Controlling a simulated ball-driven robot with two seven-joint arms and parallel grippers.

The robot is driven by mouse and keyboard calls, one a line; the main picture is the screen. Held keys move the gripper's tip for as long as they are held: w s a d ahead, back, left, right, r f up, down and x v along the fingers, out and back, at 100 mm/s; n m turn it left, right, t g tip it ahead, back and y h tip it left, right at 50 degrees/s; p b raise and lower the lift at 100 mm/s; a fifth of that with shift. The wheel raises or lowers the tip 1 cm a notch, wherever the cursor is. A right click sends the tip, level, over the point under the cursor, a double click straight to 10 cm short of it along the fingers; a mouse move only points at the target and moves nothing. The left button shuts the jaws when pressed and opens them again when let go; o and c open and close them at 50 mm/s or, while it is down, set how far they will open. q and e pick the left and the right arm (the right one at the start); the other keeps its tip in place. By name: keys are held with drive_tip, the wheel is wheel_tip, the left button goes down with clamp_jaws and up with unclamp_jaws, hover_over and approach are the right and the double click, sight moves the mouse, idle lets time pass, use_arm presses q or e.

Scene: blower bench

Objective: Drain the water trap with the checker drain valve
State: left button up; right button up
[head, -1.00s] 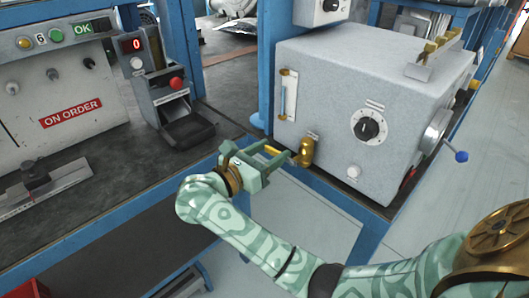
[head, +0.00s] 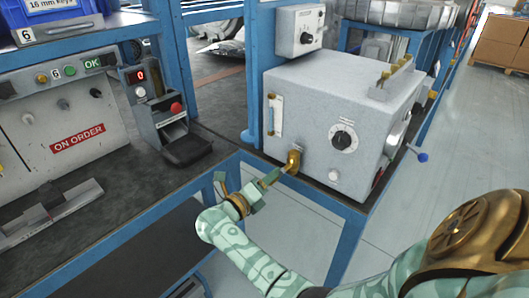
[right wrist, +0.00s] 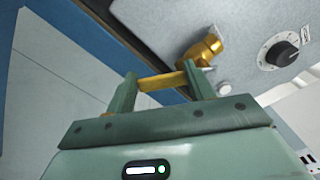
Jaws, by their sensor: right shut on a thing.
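The grey checker box (head: 315,110) stands on the blue-framed bench, with an upright clear sight tube (head: 274,115) at its left front edge. The brass drain valve (head: 293,161) sticks out low on its front, and its body also shows in the right wrist view (right wrist: 205,48). My right gripper (head: 268,180) is just left of and below the valve. It is shut on the valve's yellow lever (right wrist: 162,81), which runs between the fingers toward the brass body. No water is visible at the valve. My left gripper is not in view.
A black dial (head: 342,140) and a white knob (head: 334,175) are on the box front. A blue-tipped handle (head: 422,157) sticks out at its right. An ON ORDER panel (head: 77,138) and a red-button unit (head: 175,108) stand left. Open floor lies right.

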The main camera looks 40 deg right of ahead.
drive_tip(key=shift+s+f+n+p, duration=0.25)
drive_tip(key=shift+s+n+p, duration=0.2)
drive_tip(key=shift+n+p, duration=0.45)
drive_tip(key=shift+s+f+n+p, duration=0.25)
drive_tip(key=shift+s+n+p, duration=0.2)
drive_tip(key=shift+n, duration=0.75)
drive_tip(key=o, duration=1.4)
drive_tip(key=shift+w, duration=0.1)
